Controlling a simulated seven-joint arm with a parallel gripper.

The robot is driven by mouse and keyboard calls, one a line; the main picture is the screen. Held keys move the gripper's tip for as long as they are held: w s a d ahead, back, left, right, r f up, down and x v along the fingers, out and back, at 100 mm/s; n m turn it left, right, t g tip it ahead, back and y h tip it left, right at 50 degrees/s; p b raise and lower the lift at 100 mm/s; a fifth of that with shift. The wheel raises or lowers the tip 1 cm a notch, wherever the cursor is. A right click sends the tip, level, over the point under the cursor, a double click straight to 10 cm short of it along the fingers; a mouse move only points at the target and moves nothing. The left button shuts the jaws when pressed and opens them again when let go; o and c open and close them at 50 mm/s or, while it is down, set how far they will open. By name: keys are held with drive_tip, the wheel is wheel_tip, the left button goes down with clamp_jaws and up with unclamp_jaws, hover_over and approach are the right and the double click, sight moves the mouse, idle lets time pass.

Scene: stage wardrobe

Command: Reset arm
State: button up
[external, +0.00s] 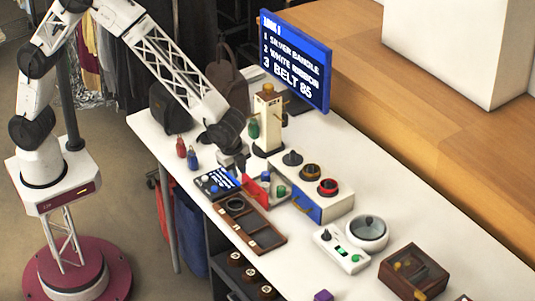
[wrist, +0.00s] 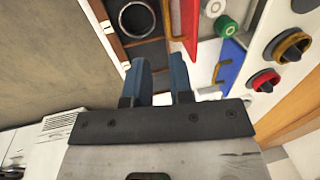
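My gripper (external: 238,165) is above the table, near the small control panel and the brown tray. In the wrist view its two blue-grey fingers (wrist: 160,75) stand apart with nothing visible between them. A brown compartment tray (external: 268,239) lies below and in front; it also shows at the top of the wrist view (wrist: 118,42). A silver ring (wrist: 133,17) sits in one tray compartment. In the external view the fingertips are small and partly hidden.
A white box with a blue drawer (external: 306,207) and knobs stands right of the tray. A tower (external: 268,115) and lit sign (external: 295,60) stand behind. Small red (external: 181,147) and blue (external: 193,160) items are left. A lidded dish (external: 366,232) and wooden case (external: 413,272) stand front right.

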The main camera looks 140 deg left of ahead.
drive_tip(key=s+d+r+t, duration=0.1)
drive_tip(key=s+d+r, duration=0.2)
drive_tip(key=d+r, duration=0.6)
drive_tip(key=s+d+r, duration=0.3)
drive_tip(key=d+r, duration=0.2)
drive_tip(key=d, duration=0.7)
drive_tip(key=s+d+r+t, duration=0.1)
drive_tip(key=s+d+r, duration=0.2)
drive_tip(key=d+r, duration=0.55)
drive_tip(key=s+d+r+h, duration=0.1)
drive_tip(key=s+d+h, duration=0.1)
drive_tip(key=s+d, duration=2)
drive_tip(key=shift+s+r+t, duration=0.15)
drive_tip(key=shift+s+t, duration=0.15)
drive_tip(key=shift+s, duration=0.9)
